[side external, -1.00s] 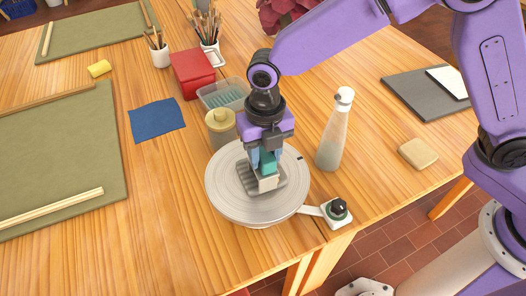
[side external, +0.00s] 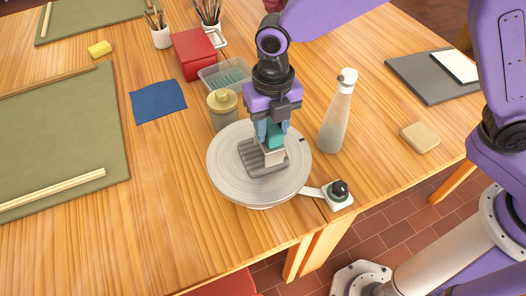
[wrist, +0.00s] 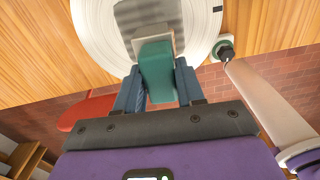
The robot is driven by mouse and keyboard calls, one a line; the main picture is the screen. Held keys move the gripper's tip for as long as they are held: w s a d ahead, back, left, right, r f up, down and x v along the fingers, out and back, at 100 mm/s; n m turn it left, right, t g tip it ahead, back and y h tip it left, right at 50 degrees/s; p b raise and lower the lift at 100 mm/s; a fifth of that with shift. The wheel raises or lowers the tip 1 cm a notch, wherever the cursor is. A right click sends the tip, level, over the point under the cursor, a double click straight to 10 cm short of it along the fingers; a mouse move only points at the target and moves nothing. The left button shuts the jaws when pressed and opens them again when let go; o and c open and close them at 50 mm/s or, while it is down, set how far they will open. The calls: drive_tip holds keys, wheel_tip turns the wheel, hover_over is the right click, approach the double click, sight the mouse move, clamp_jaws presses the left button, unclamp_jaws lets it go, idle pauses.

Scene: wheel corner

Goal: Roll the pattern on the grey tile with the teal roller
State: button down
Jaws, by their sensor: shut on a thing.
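The teal roller (side external: 274,133) has a teal grip and a pale block-like lower end. My gripper (side external: 271,132) is shut on its teal part and holds it upright over the grey tile (side external: 262,172). The tile lies on the round pale wheel (side external: 226,180) and shows parallel ridges. The roller's lower end appears to be at the tile's surface, towards its right side; exact contact is hidden. In the wrist view the teal roller (wrist: 157,72) sits between my fingers, with the tile (wrist: 150,12) beyond it.
A control knob (side external: 338,190) sits at the wheel's front right. A blue cloth (side external: 158,102) and a tan block (side external: 420,138) lie farther out.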

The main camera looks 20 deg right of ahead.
drive_tip(key=shift+r, duration=0.1)
drive_tip(key=shift+r, duration=3)
drive_tip(key=shift+w, duration=0.1)
drive_tip(key=w+d+f+m, duration=0.2)
drive_tip(key=w+d+m, duration=0.5)
drive_tip(key=d+m, duration=0.2)
drive_tip(key=w+d+f+m, duration=0.2)
drive_tip(key=w+d+m, duration=0.5)
drive_tip(key=d+m, duration=0.3)
drive_tip(key=s+d+f+m, duration=0.2)
drive_tip(key=s+d+m, duration=0.4)
drive_tip(key=d+m, duration=0.1)
drive_tip(key=s+d+f+m, duration=0.3)
drive_tip(key=s+d+m, duration=0.4)
drive_tip(key=d+m, duration=0.1)
drive_tip(key=shift+s+d+f+m, duration=0.2)
drive_tip(key=shift+f+m, duration=0.15)
drive_tip(key=shift+m, duration=0.35)
